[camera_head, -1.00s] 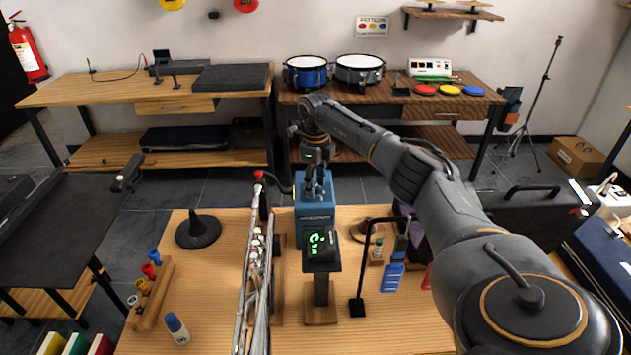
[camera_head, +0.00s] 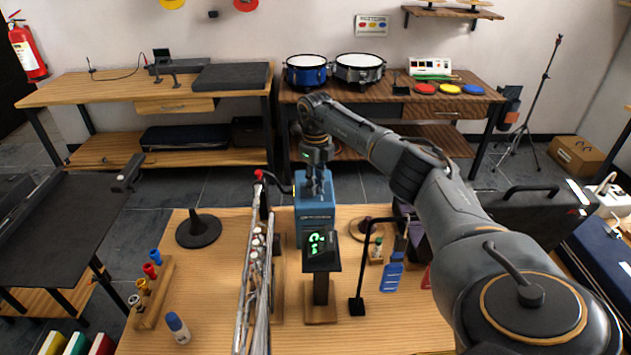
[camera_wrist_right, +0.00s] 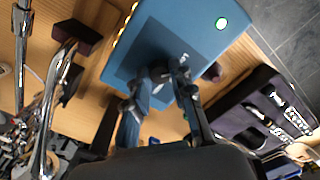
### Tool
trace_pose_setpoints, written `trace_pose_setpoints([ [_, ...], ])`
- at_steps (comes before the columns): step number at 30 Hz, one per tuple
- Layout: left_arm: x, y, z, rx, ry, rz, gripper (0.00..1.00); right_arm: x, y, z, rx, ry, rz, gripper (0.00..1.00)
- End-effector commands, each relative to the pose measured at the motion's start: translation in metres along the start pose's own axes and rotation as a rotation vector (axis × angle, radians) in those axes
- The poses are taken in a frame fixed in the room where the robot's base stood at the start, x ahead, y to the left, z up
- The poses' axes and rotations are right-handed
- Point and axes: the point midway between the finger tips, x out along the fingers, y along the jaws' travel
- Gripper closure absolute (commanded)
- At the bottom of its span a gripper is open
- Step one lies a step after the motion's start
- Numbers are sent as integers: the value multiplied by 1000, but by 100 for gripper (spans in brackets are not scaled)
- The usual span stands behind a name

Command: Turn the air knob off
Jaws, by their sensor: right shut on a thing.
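A blue box-shaped unit (camera_head: 314,212) stands on the wooden table, and its top fills the upper middle of the right wrist view (camera_wrist_right: 190,35). My right gripper (camera_head: 318,188) points down onto its top. In the wrist view, the fingers (camera_wrist_right: 160,82) are closed around a small dark and silvery knob (camera_wrist_right: 160,72) on the blue unit's dark panel. The fingers hide most of the knob, so its setting cannot be read. My left gripper does not show.
A small stand with a green-lit display (camera_head: 321,245) is in front of the unit. A silvery wind instrument (camera_head: 256,270) stands close on the left. A dark open case (camera_wrist_right: 260,110) lies beside the unit.

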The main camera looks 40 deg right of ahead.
Motion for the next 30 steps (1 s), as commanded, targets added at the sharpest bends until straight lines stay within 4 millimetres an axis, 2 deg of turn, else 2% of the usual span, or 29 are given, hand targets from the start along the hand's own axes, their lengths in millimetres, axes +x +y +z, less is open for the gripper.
trace_pose_setpoints([
  [21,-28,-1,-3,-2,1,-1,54,-2,0,0,638,-1,-1,100],
  [30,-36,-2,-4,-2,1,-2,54,-2,-1,0,828,-2,-1,100],
])
